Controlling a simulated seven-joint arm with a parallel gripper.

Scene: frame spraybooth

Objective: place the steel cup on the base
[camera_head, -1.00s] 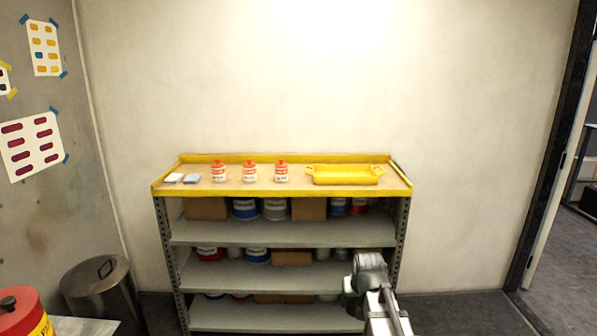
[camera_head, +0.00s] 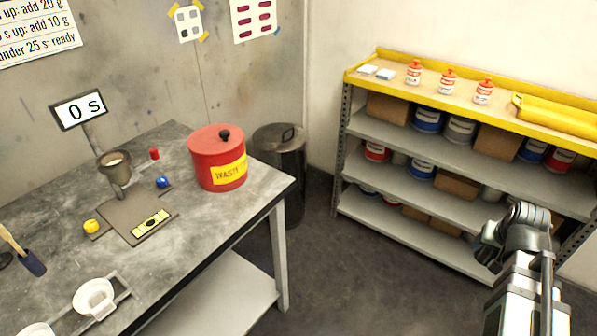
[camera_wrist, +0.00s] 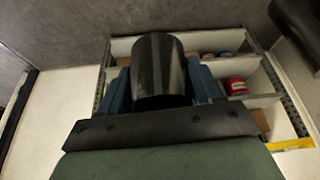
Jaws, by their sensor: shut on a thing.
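In the wrist view my gripper (camera_wrist: 163,88) is shut on a dark, smooth cylinder, which looks like the steel cup (camera_wrist: 160,65). The blue fingers press its two sides. My arm is at the lower right of the head view, in front of the shelf; the cup cannot be made out there. The base (camera_head: 122,211) is a flat grey-brown plate on the table at the left, far from my gripper. A spirit level (camera_head: 150,222) lies on it. A funnel-like cup (camera_head: 116,180) with pale contents is held above its back part.
Red (camera_head: 155,154), blue (camera_head: 162,182) and yellow (camera_head: 91,226) knobs sit around the base. A red waste can (camera_head: 209,150) stands right of it on the table (camera_head: 262,178). White holders (camera_head: 94,298) are at the front. A metal bin (camera_head: 281,160) and a stocked shelf (camera_head: 450,148) stand beyond.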

